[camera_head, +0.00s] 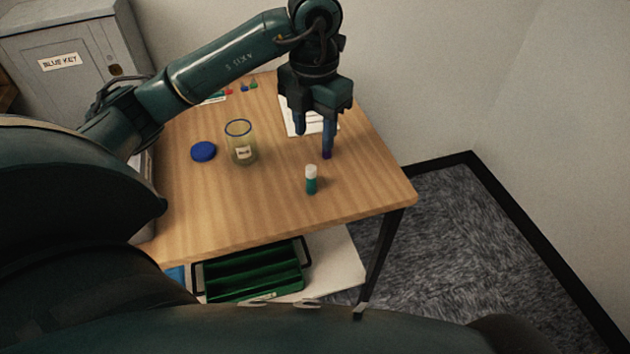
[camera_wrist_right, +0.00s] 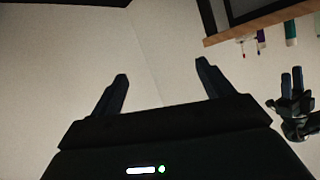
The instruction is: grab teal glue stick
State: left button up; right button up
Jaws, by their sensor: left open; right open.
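The teal glue stick (camera_head: 311,186) stands upright with a white cap near the front right of the wooden table. In the right wrist view a teal stick-like thing (camera_wrist_right: 290,30) shows at the table edge. My left gripper (camera_head: 314,142) is open, pointing down, behind and above the glue stick and apart from it. Its right finger looks blue with a purple end; I cannot tell whether a separate purple thing stands there. My right gripper (camera_wrist_right: 162,72) is open and empty, facing the bare wall.
A clear jar (camera_head: 241,146) with a blue rim and label stands left of the glue stick, beside a blue lid (camera_head: 203,151). White paper (camera_head: 293,121) lies behind my left gripper. A green tray (camera_head: 255,273) sits below the table. A grey cabinet (camera_head: 62,35) stands back left.

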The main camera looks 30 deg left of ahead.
aim_at(311, 167)
pick_arm(q)
notch_tip(311, 167, down, 6)
jog(key=shift+s+f, duration=0.1)
jog(key=shift+s, duration=0.05)
jog(key=shift+a+f+b, duration=0.15)
jog(key=shift+f+b, duration=0.05)
jog(key=shift+f, duration=1.3)
jog(key=shift+a+f+b, duration=0.15)
jog(key=shift+f+b, duration=0.05)
jog(key=shift+f, duration=1.25)
pick_arm(e)
jog(key=shift+s+d+r+t, duration=0.15)
jog(key=shift+d+r+t, duration=0.15)
jog(key=shift+d, duration=0.05)
pick_arm(q)
jog(key=shift+c, duration=0.3)
grip_shut()
pick_arm(e)
jog(key=shift+s+f, duration=0.1)
jog(key=shift+f, duration=0.1)
